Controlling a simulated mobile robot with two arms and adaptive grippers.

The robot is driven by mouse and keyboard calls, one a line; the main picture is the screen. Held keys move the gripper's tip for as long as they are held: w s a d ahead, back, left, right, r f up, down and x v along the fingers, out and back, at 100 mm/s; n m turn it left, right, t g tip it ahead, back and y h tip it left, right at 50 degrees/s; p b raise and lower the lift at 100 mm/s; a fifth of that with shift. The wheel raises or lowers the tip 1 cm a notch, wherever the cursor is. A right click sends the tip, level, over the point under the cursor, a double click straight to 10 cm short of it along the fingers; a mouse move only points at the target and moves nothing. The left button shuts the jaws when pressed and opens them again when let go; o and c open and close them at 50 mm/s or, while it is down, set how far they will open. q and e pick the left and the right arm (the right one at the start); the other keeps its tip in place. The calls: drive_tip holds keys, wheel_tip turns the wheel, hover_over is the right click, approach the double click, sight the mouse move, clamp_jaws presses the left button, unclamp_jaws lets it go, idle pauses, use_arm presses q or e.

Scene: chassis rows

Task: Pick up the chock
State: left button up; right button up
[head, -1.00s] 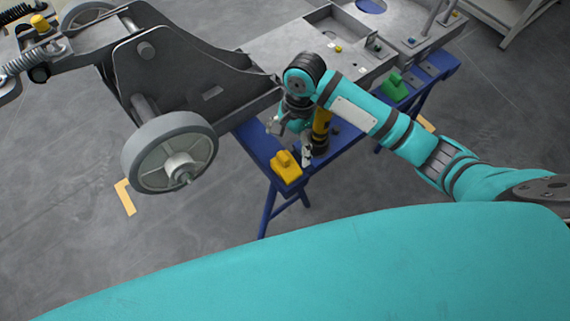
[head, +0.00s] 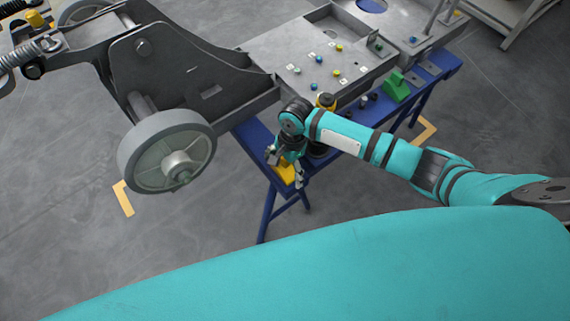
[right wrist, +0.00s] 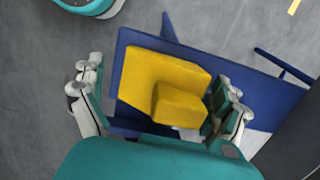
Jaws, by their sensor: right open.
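The yellow chock (head: 287,172) rests on the near left end of the blue stand (head: 262,145) in the head view, partly covered by my right gripper. In the right wrist view the chock (right wrist: 160,85) shows as a yellow block with a raised step, lying on the blue surface. My right gripper (head: 285,168) is just above it. In the right wrist view the fingers of my right gripper (right wrist: 160,105) are open, one on each side of the chock, with a gap at the left finger. My left gripper is not in view.
A grey chassis with a wheel (head: 168,158) stands left of the stand. A grey panel (head: 330,62) with several coloured knobs lies behind. A green block (head: 397,88) sits farther along the stand. A black-and-yellow object (head: 326,101) stands close behind my right gripper.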

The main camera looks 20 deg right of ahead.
drive_tip(key=shift+s, duration=0.1)
drive_tip(key=c, duration=1.4)
drive_tip(key=shift+r, duration=0.1)
